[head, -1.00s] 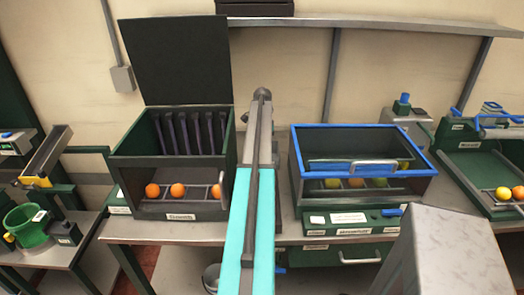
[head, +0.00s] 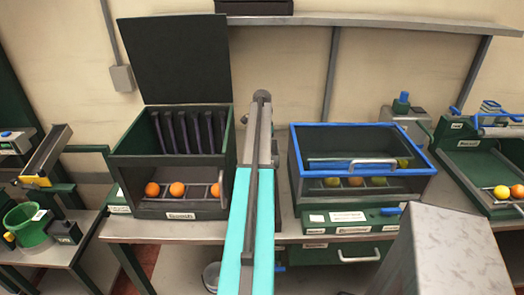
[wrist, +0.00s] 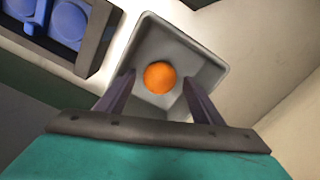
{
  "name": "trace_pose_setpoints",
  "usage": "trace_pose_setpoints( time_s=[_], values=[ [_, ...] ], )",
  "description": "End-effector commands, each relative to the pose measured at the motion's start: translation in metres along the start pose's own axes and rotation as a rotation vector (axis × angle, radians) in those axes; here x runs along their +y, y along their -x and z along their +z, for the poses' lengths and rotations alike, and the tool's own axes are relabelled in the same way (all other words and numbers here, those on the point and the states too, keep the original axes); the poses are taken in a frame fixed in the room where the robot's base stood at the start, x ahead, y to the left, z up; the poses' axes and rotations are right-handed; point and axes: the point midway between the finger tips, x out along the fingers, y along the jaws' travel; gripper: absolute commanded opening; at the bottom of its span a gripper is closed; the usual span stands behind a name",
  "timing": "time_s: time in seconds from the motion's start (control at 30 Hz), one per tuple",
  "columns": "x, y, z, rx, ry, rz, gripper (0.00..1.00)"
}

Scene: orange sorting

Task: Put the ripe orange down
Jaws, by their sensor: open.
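In the wrist view, a bright orange fruit (wrist: 159,77) lies in a grey square tray (wrist: 206,62) with raised walls. My gripper (wrist: 158,78) is open, one dark finger to each side of the fruit, with a gap visible on both sides. I cannot tell how far above the tray floor the fingertips are. In the head view, my gripper is hidden at the far end of my teal arm. Several oranges (head: 177,189) sit in the lower slot of the dark green bin (head: 150,197) left of my arm.
A blue-rimmed bin (head: 432,172) with greenish and orange fruit stands right of my arm. A green tray (head: 475,165) with yellow and orange fruit is at the far right. A green bucket (head: 28,228) stands at the left. Blue round shapes (wrist: 65,28) show at the wrist view's upper left.

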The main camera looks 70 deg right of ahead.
Motion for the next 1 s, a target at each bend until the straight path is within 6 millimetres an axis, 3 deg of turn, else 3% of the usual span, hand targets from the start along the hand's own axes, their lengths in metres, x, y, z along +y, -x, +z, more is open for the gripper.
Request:
trace_pose_setpoints(
  time_s=[0.27,1.0],
  values=[
    [-0.001,0.016,0.000,0.000,0.001,-0.001,0.61],
    [-0.001,0.112,0.001,0.000,0.001,-0.001,0.61]
  ],
)
